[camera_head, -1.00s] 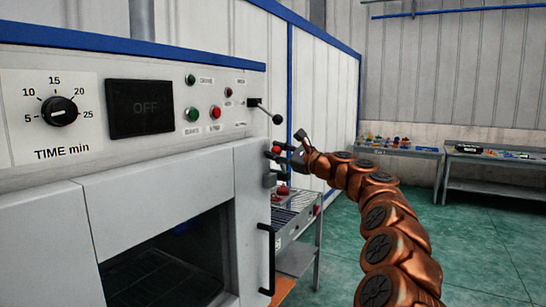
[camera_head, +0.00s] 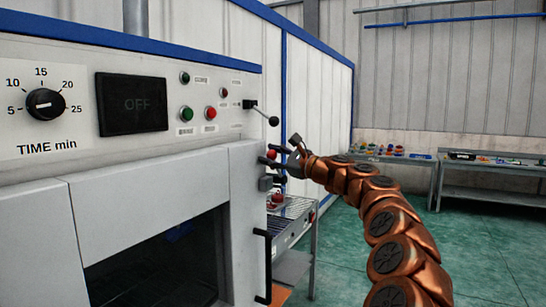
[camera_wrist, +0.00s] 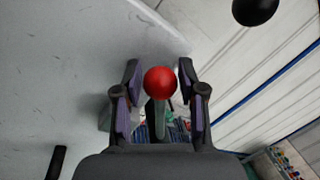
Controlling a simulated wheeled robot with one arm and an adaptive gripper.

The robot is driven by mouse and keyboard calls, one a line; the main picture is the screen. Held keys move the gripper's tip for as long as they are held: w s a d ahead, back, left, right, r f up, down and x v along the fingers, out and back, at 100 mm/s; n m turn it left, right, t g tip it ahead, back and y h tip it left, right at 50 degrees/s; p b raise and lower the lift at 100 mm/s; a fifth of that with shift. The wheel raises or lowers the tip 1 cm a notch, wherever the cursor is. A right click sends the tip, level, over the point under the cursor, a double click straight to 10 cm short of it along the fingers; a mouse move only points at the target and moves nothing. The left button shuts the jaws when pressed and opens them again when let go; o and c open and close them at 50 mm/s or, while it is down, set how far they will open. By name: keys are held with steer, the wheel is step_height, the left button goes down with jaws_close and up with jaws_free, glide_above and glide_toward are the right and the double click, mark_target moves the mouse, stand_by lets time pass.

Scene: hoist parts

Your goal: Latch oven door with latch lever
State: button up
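The oven door (camera_head: 150,215) is the light grey panel with a dark window at lower left in the head view. A black bar handle (camera_head: 266,265) is on its right side. The latch lever has a red ball knob (camera_head: 272,154), and a grey block (camera_head: 266,182) sits just below it by the oven's right edge. In the wrist view the red knob (camera_wrist: 160,83) is between my fingers, with a gap on each side, and a greenish stem shows below it. My gripper (camera_head: 268,164) is open around the knob; it also shows in the wrist view (camera_wrist: 160,92).
A control panel with a dial (camera_head: 45,104), a display (camera_head: 132,104) and buttons is above the door. A lever with a black ball (camera_head: 273,121) sticks out just above my gripper. A metal rack (camera_head: 290,225) stands behind the oven's right side. Benches (camera_head: 485,170) are far right.

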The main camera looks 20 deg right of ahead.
steer(key=shift+o, duration=1.3)
steer(key=shift+s+d, duration=0.1)
steer(key=v, duration=1.1)
steer(key=shift+s, duration=0.35)
steer(key=shift+d+f, duration=0.1)
